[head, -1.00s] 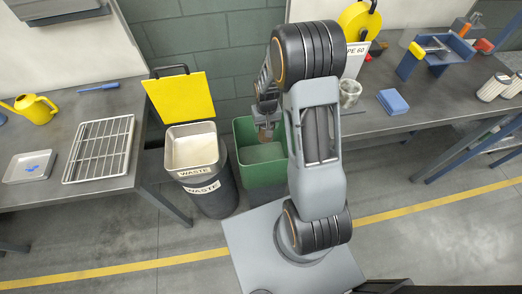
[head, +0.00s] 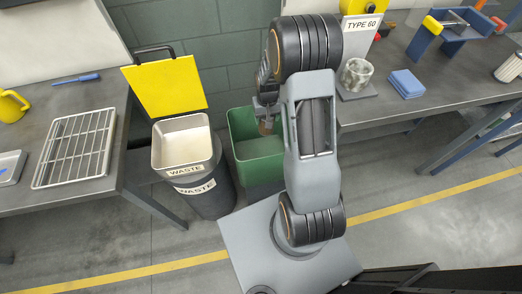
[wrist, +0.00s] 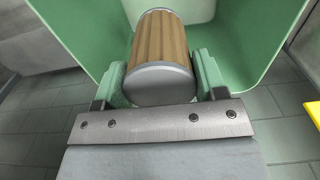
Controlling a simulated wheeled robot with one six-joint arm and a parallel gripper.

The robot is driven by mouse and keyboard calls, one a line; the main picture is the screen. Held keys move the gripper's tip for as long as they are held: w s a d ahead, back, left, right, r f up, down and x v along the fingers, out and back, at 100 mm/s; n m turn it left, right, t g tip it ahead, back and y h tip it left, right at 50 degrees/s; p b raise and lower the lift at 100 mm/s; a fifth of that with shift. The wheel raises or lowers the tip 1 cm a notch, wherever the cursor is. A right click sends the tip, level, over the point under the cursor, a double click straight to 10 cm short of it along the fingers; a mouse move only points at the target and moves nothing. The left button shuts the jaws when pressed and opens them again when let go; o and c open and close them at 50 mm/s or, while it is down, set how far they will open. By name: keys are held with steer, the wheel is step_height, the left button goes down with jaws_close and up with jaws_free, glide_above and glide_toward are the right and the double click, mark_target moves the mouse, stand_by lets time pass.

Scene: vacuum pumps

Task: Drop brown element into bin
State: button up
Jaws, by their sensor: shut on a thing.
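The brown element (wrist: 160,45) is a ribbed cylinder with grey end caps. My gripper (wrist: 160,80) is shut on it, with one green finger at each side. In the head view, my gripper (head: 266,108) points down over the green bin (head: 258,150), and the lower end of the brown element (head: 266,127) shows below it. The wrist view shows the green bin's walls (wrist: 245,40) around the element's far end. My arm hides the bin's right side. I cannot tell how far the element reaches below the rim.
A grey waste bin (head: 205,185) with an open yellow lid (head: 165,85) stands left of the green bin. A left bench holds a wire rack (head: 76,148). A right bench carries a metal cylinder (head: 356,74) and blue pads (head: 406,83). The floor in front is clear.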

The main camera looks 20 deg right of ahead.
steer(key=shift+f, duration=0.35)
steer(key=o, duration=1.3)
steer(key=shift+r, duration=0.1)
step_height(320, 180, up, 14)
steer(key=shift+f+p, duration=0.15)
steer(key=shift+p, duration=0.45)
